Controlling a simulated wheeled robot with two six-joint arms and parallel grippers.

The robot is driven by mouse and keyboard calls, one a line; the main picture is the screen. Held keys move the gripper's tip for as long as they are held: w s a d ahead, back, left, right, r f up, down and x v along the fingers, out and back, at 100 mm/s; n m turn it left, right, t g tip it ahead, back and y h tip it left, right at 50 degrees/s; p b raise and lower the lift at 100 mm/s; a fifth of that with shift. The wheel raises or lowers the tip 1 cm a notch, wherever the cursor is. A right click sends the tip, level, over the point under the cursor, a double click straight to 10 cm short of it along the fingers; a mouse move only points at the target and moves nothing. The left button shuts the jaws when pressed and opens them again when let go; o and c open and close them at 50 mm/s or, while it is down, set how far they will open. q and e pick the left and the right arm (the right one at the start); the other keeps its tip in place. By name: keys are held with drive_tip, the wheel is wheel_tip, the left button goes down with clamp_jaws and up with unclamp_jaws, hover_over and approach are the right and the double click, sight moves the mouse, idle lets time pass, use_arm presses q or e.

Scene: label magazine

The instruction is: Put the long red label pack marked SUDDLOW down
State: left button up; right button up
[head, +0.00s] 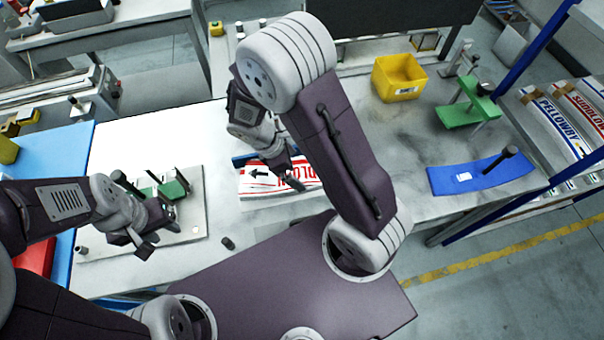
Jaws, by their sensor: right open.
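A long white label pack with red lettering ending in DLOW and a black arrow (258,174) lies on the table in front of my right arm. A blue edge shows along its back left side. Part of its lettering and its right end are hidden by my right arm. My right gripper (291,180) is open, pointing down right over the pack; I cannot tell whether its fingers touch it. My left gripper (146,246) is over the grey plate at the left, away from the pack; its jaw gap is not clear.
The grey plate (190,226) holds green blocks and dark posts. A blue curved plate (478,178) with a black handle, a green stand (468,106) and a yellow bin (398,78) are on the right.

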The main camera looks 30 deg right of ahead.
sight(302, 175)
drive_tip(key=x, duration=0.4)
drive_tip(key=shift+d+f, duration=0.1)
drive_tip(key=shift+f, duration=0.2)
drive_tip(key=shift+s+d+f, duration=0.1)
drive_tip(key=shift+f, duration=0.25)
drive_tip(key=shift+w, duration=0.2)
drive_tip(key=c, duration=1.9)
wheel_tip(302, 175, up, 10)
drive_tip(key=shift+r+p, duration=0.1)
drive_tip(key=shift+p, duration=0.45)
